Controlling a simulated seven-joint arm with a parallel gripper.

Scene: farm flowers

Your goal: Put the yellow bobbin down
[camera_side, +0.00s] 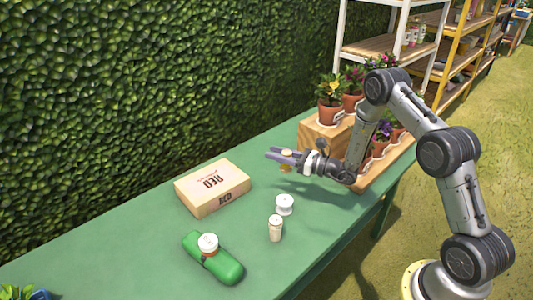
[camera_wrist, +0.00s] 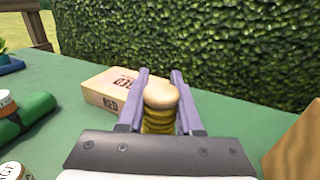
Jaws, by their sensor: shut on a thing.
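My gripper (camera_side: 286,157) is shut on the yellow bobbin (camera_side: 285,167) and holds it above the green table, to the right of the cardboard box. In the wrist view the bobbin (camera_wrist: 160,108) sits between the two purple-grey fingers, with its pale rounded top up and yellow thread below. The bobbin's lower end is hidden by the gripper in the wrist view. In the side view the bobbin is small and partly covered by the fingers.
A cardboard box marked RED (camera_side: 212,187) lies on the table (camera_side: 130,240). Potted flowers (camera_side: 330,113) stand on wooden crates behind.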

